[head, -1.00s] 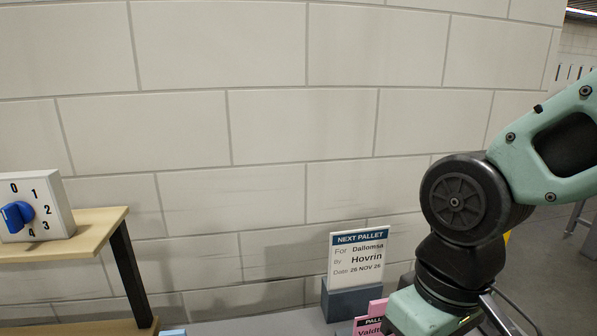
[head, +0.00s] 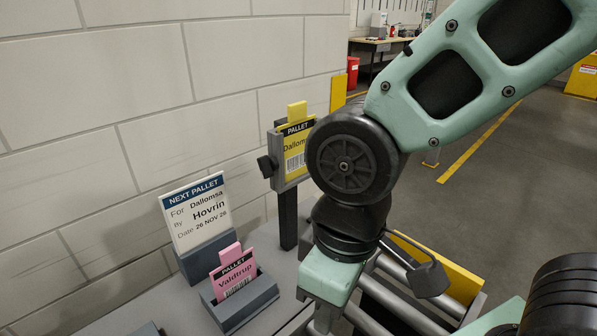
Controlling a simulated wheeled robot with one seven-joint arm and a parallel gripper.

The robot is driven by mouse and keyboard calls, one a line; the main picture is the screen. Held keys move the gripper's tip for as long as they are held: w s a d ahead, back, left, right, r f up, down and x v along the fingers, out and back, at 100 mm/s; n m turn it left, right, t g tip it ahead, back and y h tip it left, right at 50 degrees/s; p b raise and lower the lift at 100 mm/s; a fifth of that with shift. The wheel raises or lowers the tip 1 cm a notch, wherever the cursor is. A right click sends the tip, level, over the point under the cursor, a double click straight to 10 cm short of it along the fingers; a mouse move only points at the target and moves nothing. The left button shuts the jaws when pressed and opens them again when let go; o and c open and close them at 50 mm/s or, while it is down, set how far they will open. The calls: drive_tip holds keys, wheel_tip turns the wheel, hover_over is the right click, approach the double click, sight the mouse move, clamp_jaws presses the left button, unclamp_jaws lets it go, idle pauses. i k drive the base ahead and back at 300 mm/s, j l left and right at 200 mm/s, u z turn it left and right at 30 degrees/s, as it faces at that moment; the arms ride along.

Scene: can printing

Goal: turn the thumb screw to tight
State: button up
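A dark thumb screw (head: 267,166) sticks out of the left side of a grey card holder (head: 278,150) on a black post, in the middle of the head view. My arm covers the holder's right side. I cannot tell from here how tight the screw is. My arm comes down to the right of the holder, apart from the screw. My gripper's fingers do not show; the wrist runs down towards the bottom edge.
A "NEXT PALLET" sign (head: 198,215) naming Dallomsa and Hovrin stands on the grey table (head: 150,285). A pink card (head: 233,272) sits in a grey stand before it. A roller conveyor (head: 385,305) lies behind my wrist. The block wall (head: 110,100) is behind the table.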

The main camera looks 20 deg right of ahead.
sight(267, 165)
drive_tip(key=k+l+u, duration=0.2)
drive_tip(key=k+j+u, duration=0.25)
drive_tip(key=j+u, duration=0.2)
